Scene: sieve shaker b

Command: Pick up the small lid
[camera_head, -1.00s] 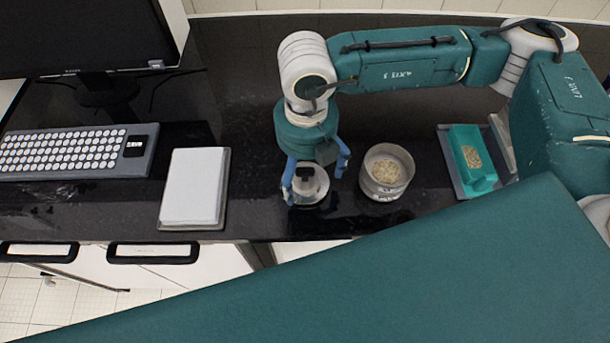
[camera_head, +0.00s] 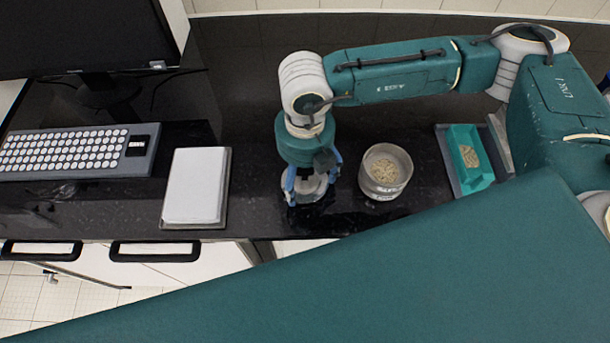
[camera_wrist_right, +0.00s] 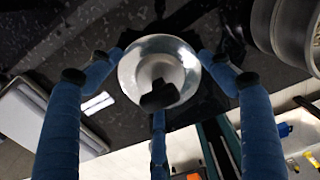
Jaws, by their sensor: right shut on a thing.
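The small lid is a round, clear and pale disc with a black knob. In the right wrist view the lid (camera_wrist_right: 135,66) sits between the blue fingers of my right gripper (camera_wrist_right: 160,72), which touch or nearly touch its rim from the sides. In the head view the right gripper (camera_head: 309,190) points down over the dark counter, with its fingers shut on the lid (camera_head: 315,186). The hand covers most of the lid there. I cannot tell whether the lid is clear of the counter. My left gripper is not in view.
A round sieve pan with grains (camera_head: 386,172) stands close to the right of the gripper. A teal tray with grains (camera_head: 469,160) lies farther right. A white flat-topped box (camera_head: 196,186) and a keyboard (camera_head: 75,151) are to the left. The counter's front edge is near.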

